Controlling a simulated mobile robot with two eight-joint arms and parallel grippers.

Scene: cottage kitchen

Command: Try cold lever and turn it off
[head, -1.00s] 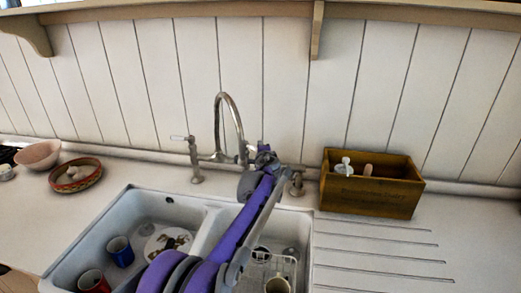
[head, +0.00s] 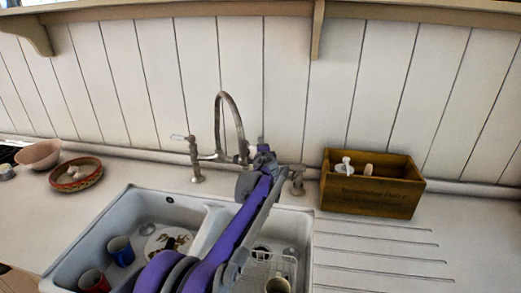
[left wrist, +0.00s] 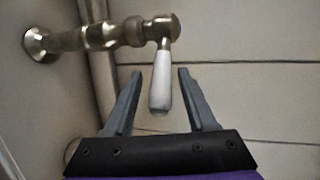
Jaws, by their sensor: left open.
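The steel tap (head: 231,106) has a high curved spout and stands behind the double sink. Its left lever (head: 180,137) is in clear view and points left. My left arm reaches across the sink to the right side of the tap, and my left gripper (head: 262,152) hides most of the right lever in the head view. In the left wrist view, that lever's white handle (left wrist: 161,82) hangs from its metal valve, between the fingertips of my open left gripper (left wrist: 156,73). Gaps show on both sides of the handle. My right gripper is out of view.
The sink (head: 77,243) holds a blue cup (head: 121,251), a red cup (head: 93,281), a plate (head: 160,243) and a wire rack (head: 262,265). A wooden box (head: 370,197) stands on the counter to the right. Bowls (head: 76,181) stand at left.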

